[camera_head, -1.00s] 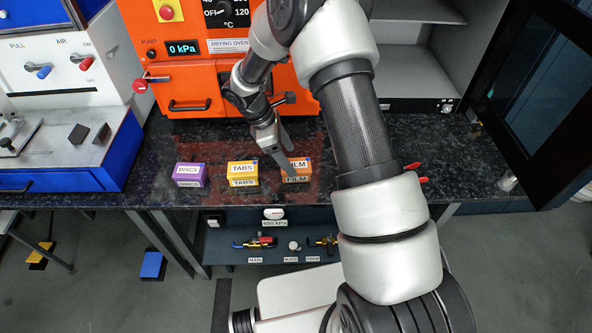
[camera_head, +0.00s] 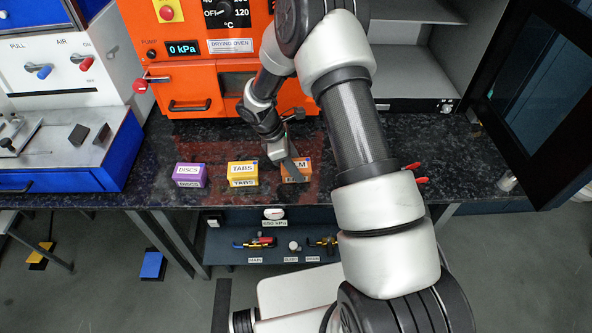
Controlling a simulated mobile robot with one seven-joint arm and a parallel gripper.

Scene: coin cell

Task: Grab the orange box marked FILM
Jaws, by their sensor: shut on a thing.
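The orange box marked FILM (camera_head: 301,165) stands on the dark speckled counter, to the right of the other two boxes. My gripper (camera_head: 291,172) is at the box, shut on it, with a finger across its front. The finger covers part of the lettering, so only the end of the word shows on top. I cannot tell whether the box touches the counter. The yellow box marked TABS (camera_head: 243,173) stands just left of it. The purple box marked DISCS (camera_head: 190,175) stands further left.
An orange drying oven (camera_head: 190,75) stands behind the boxes. A blue and white machine (camera_head: 75,150) fills the counter's left end. My arm covers the counter right of the FILM box. The counter's front edge runs close in front of the boxes.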

